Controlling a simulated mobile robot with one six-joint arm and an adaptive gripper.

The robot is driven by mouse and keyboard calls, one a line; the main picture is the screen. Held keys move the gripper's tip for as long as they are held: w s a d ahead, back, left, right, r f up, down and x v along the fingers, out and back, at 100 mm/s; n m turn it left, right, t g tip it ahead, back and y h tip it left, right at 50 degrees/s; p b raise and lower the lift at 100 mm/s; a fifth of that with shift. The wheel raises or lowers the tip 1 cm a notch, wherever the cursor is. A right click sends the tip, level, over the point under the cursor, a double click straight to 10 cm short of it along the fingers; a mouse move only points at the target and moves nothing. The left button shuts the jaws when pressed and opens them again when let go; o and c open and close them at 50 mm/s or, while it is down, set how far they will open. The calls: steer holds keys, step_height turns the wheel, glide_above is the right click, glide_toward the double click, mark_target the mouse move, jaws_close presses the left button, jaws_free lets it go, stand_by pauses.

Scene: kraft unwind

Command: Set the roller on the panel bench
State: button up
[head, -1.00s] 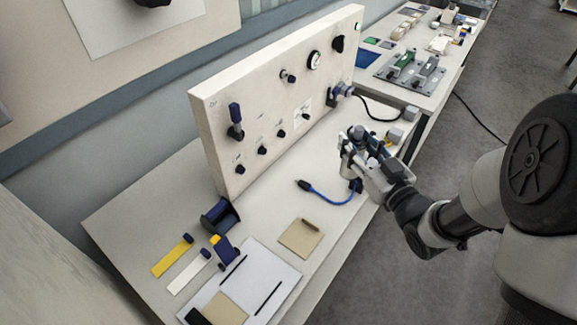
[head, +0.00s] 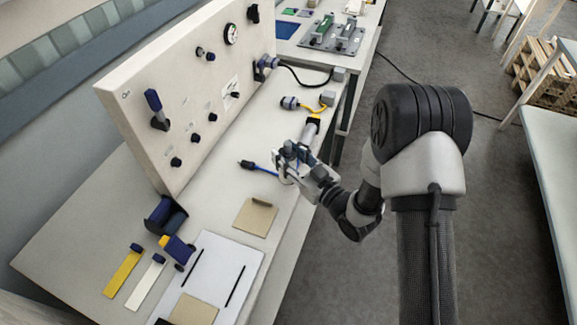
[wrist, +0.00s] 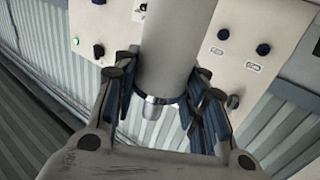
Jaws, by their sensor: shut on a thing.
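The roller, a light grey cylinder, shows large in the wrist view (wrist: 178,45), with a dark and metal end between the fingers. My gripper (wrist: 155,95) is shut on it near that end. In the head view my gripper (head: 293,160) is over the front edge of the panel bench (head: 222,160). A grey tube with a yellow and black end (head: 310,132), apparently the roller, extends up and right from it. I cannot tell whether it touches the bench.
An upright control panel (head: 190,85) stands along the bench's back. Grey connectors with a yellow cable (head: 308,105) lie behind the gripper. A tan pad (head: 255,217), white sheet (head: 215,265), blue-black holder (head: 166,215) and colour strips (head: 124,272) are nearer. Bare bench top shows before the panel.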

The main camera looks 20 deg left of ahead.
steer(key=shift+f+b, duration=0.4)
steer(key=shift+f, duration=1.55)
steer(key=shift+f, duration=0.2)
steer(key=o, duration=1.3)
steer(key=shift+r, duration=0.2)
steer(key=shift+s+d, duration=0.15)
steer(key=shift+d, duration=0.1)
steer(key=p+v, duration=0.1)
steer(key=v, duration=1)
steer(key=shift+s+d, duration=0.1)
steer(key=shift+s, duration=0.15)
steer(key=shift+w, duration=0.1)
